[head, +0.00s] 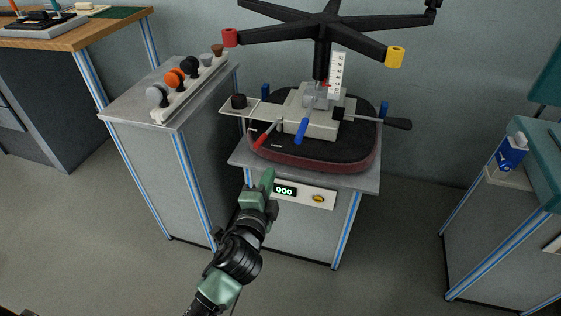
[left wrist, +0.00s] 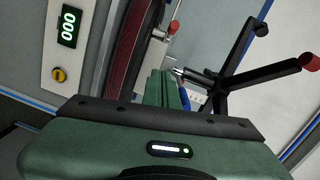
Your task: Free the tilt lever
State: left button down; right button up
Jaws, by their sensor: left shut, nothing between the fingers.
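An upturned chair with a dark red seat (head: 360,164) lies on a grey stand. A pale mechanism plate (head: 310,120) on it carries a red-handled lever (head: 262,141), a blue-handled lever (head: 301,131), a black paddle lever (head: 397,123) at right and a black knob (head: 239,101) at left. I cannot tell which is the tilt lever. My left gripper (head: 268,177) is shut and empty, in front of the stand, below the red handle and apart from it. In the left wrist view its green fingers (left wrist: 161,88) point towards the mechanism. The red handle (left wrist: 174,27) shows there too. My right gripper is out of view.
The chair's star base (head: 322,22) rises above the mechanism, with a white scale (head: 337,76) beside its column. The stand's front has a 000 display (head: 285,190) and a yellow button (head: 318,198). A cabinet at left holds a rack (head: 190,94) of knobs.

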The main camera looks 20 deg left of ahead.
aim_at(267, 132)
pick_arm(q)
jog(key=shift+r, duration=0.6)
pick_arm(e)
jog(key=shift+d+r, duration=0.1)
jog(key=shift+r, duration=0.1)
